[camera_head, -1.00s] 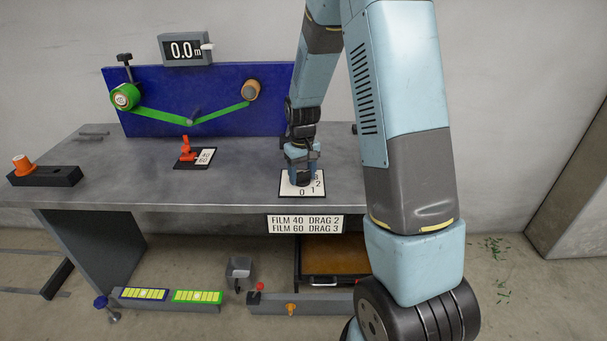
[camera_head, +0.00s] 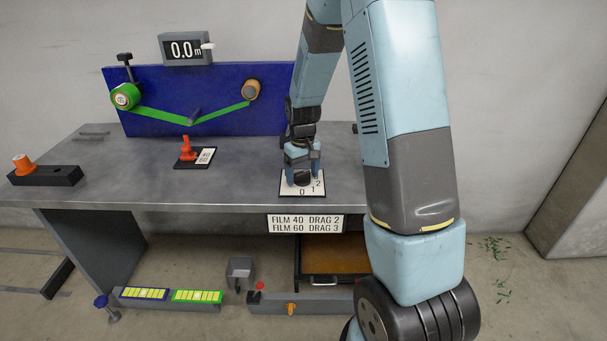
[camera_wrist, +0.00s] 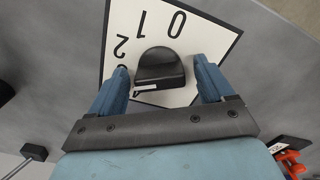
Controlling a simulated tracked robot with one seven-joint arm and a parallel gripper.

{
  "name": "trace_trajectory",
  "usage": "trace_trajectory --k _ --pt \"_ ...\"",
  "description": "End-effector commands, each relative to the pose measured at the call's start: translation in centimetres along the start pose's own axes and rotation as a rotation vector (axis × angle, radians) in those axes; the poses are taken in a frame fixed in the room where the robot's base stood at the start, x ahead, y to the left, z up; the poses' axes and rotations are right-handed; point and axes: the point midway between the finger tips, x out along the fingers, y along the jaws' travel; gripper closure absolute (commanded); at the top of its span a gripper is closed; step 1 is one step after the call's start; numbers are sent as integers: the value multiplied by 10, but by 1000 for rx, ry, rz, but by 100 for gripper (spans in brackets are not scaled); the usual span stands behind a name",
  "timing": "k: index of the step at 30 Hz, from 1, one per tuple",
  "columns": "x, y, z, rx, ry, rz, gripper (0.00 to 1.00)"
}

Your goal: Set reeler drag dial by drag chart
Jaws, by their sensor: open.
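The drag dial is a black knob (camera_wrist: 160,68) on a white plate (camera_wrist: 187,45) marked 0, 1 and 2 in the wrist view. My gripper (camera_wrist: 161,76) is open, with one finger on each side of the knob. In the head view my gripper (camera_head: 303,176) stands down over the dial plate (camera_head: 287,190) on the bench. The drag chart (camera_head: 305,224) on the bench front reads FILM 40 DRAG 2, FILM 60 DRAG 3.
A red selector (camera_head: 186,148) stands beside a 40/60 label (camera_head: 205,155); its setting is unclear. Behind it is a blue panel (camera_head: 225,85) with green film between rolls. A counter (camera_head: 186,50) reads 0.0 m. A black block (camera_head: 45,177) lies at the left.

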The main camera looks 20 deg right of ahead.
Motion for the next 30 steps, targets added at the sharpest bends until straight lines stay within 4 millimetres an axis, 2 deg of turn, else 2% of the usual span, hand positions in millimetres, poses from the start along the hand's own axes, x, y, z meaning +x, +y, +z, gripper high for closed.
trace_trajectory --k 5,15,21,30 --pt "-17 0 -1 0 3 1 19" --pt "-82 0 0 -1 4 1 19" --pt "-115 0 0 -1 3 1 19" --pt "-136 0 1 -1 -1 0 19"
